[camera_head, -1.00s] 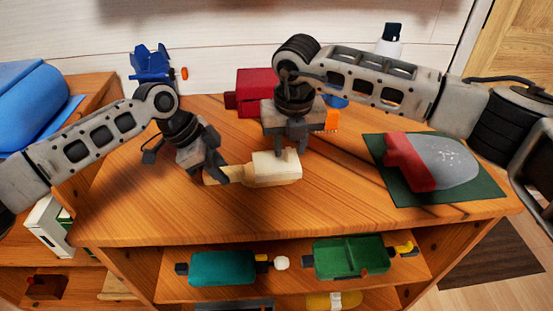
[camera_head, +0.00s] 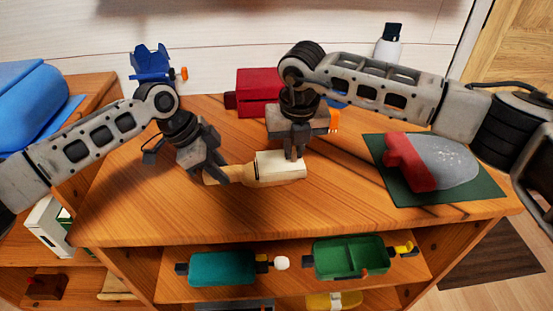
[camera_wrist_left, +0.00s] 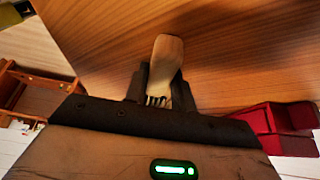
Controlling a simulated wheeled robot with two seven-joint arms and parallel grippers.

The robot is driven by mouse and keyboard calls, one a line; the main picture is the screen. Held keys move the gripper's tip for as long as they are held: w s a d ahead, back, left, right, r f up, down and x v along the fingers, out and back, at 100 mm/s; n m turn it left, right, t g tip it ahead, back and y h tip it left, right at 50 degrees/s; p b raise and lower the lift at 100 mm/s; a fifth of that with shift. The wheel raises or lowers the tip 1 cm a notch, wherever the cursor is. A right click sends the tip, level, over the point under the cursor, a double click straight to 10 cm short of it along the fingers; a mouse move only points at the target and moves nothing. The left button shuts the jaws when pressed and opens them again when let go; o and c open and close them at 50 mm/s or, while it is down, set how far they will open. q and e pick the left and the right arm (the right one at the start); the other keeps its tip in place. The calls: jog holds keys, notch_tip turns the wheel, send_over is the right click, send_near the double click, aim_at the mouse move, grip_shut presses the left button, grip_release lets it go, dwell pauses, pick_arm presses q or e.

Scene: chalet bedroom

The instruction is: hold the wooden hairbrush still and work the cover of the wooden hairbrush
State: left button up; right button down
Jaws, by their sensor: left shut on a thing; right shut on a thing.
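The wooden hairbrush (camera_head: 246,176) lies across the table top, its tan handle end to the left. Its cream, block-like cover (camera_head: 279,165) is around the right end. My left gripper (camera_head: 223,175) is shut on the hairbrush's tan part, left of the cover. My right gripper (camera_head: 297,154) points down from above and is shut on the cover near its right end. In the left wrist view, a pale wooden end of the hairbrush (camera_wrist_left: 165,62) sticks out from between the left fingers. The brush part inside the cover is hidden in the head view.
A red box (camera_head: 257,93) stands behind my right gripper. A grey and red object (camera_head: 446,163) lies on a dark green mat (camera_head: 480,190) to the right. A blue object (camera_head: 152,64) stands at the back left. The table's front is clear.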

jog(key=shift+w+d, duration=0.15)
jog(key=shift+d, duration=2.05)
jog(key=shift+w+d, duration=0.15)
jog(key=shift+d, duration=2)
jog(key=c, duration=1.4)
grip_release()
jog(key=shift+c, duration=0.2)
jog(key=shift+r, duration=0.1)
pick_arm(q)
jog(key=o, duration=1)
pick_arm(e)
jog(key=r, duration=0.3)
jog(key=s+r, duration=0.1)
jog(key=r, duration=0.1)
jog(key=shift+r, duration=0.35)
